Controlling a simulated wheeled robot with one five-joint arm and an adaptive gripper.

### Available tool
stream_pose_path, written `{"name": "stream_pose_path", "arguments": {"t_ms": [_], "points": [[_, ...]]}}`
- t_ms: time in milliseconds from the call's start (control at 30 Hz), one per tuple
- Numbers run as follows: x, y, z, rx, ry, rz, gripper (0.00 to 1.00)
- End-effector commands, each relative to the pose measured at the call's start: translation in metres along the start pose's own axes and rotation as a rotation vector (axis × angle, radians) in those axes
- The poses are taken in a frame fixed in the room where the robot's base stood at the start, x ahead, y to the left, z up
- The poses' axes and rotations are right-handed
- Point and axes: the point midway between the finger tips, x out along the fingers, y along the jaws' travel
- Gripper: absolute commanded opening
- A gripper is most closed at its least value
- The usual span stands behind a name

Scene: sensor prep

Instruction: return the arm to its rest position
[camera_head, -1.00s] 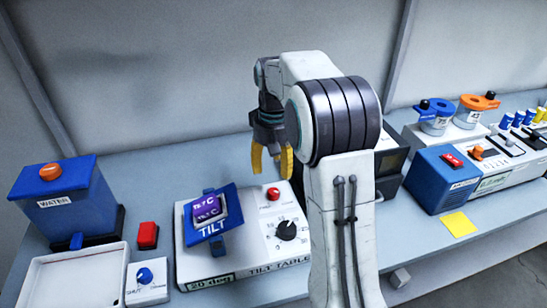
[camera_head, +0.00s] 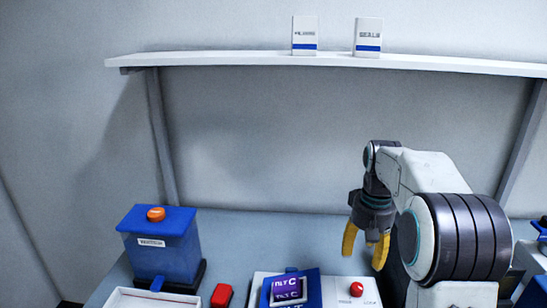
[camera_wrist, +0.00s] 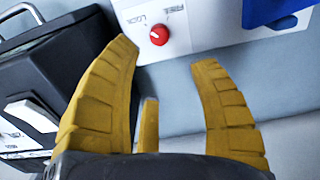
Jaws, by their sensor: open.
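My arm (camera_head: 455,240) is folded, with its elbow at the right of the head view. My gripper (camera_head: 365,245) hangs down from it with yellow fingers, above the bench and behind the right part of the tilt table (camera_head: 345,290). In the wrist view my gripper (camera_wrist: 165,85) is open, its fingers spread apart with nothing between them. Past the fingertips the wrist view shows the tilt table's white body with a red knob (camera_wrist: 159,35). The tilt table's blue plate (camera_head: 291,288) carries a purple-screened sensor.
A blue water tank (camera_head: 165,245) with an orange knob stands at left, near a red block (camera_head: 221,295) and a white tray (camera_head: 145,298). A shelf (camera_head: 330,61) with two small boxes (camera_head: 305,35) runs along the wall above. A dark box (camera_wrist: 60,90) lies left of my fingers.

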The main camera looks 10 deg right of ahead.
Motion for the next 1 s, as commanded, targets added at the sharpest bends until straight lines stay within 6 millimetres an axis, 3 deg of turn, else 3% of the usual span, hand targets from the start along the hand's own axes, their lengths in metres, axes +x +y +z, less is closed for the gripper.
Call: {"name": "stream_pose_path", "arguments": {"t_ms": [100, 267, 333, 467, 800, 1000], "points": [[0.004, 0.001, -0.014, 0.01, 0.062, 0.002, 0.55], [0.046, 0.0, 0.009, 0.019, 0.008, 0.0, 0.55], [0.059, -0.001, 0.029, 0.022, -0.018, 0.0, 0.55], [0.066, -0.005, 0.071, 0.021, -0.035, -0.001, 0.55], [0.051, -0.026, 0.195, -0.049, 0.012, -0.001, 0.55], [0.04, -0.033, 0.241, -0.101, 0.083, -0.005, 0.55]]}}
